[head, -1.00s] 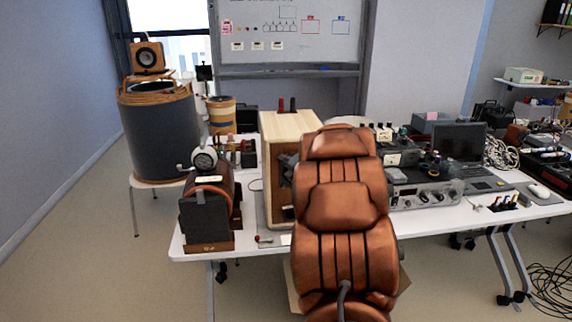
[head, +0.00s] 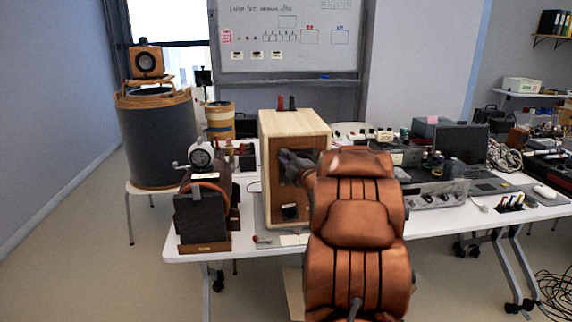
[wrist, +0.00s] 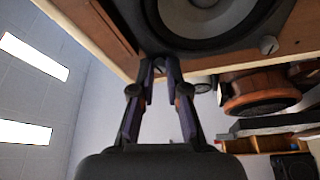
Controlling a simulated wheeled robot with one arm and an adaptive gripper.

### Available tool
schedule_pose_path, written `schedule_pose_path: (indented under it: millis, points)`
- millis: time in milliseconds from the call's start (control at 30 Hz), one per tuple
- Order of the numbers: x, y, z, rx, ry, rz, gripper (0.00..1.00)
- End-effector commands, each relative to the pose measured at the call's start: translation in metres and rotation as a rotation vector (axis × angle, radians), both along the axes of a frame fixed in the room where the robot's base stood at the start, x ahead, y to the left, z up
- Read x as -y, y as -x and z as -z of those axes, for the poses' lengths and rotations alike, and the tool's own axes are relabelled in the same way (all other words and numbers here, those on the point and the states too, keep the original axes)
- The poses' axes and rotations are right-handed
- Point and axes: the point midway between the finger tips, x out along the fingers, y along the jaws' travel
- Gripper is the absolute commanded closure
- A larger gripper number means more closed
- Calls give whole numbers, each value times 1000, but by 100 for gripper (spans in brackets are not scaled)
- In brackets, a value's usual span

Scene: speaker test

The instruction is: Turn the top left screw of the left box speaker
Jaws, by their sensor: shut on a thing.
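The left box speaker (head: 268,190) is a pale wooden box with a brown front, standing on the white table. My arm covers part of its front in the head view. My gripper (head: 286,158) reaches the upper part of that front. In the wrist view the speaker's grey cone and dark ring (wrist: 205,22) fill the top. My gripper (wrist: 159,66) has its two dark fingers close together at the ring's edge, shut on the top left screw, which the fingertips mostly hide. Another silver screw (wrist: 268,45) shows at the ring's right. Whether the held screw has turned cannot be told.
A dark brown device with a round dial (head: 201,158) stands left of the speaker. Electronics (head: 430,193) and a laptop (head: 462,145) crowd the table at right. Open floor (head: 100,270) lies at front left.

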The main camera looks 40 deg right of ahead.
Motion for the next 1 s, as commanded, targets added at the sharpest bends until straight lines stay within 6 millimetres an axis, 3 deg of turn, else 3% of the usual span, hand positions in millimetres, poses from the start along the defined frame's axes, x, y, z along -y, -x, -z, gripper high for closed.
schedule_pose_path:
  millis: [800, 833, 1000]
  points:
    - [0, 0, 1, 76, -101, 1, 100]
    - [0, 0, 1, 76, -101, 1, 85]
    - [0, 0, 1, 76, -101, 1, 67]
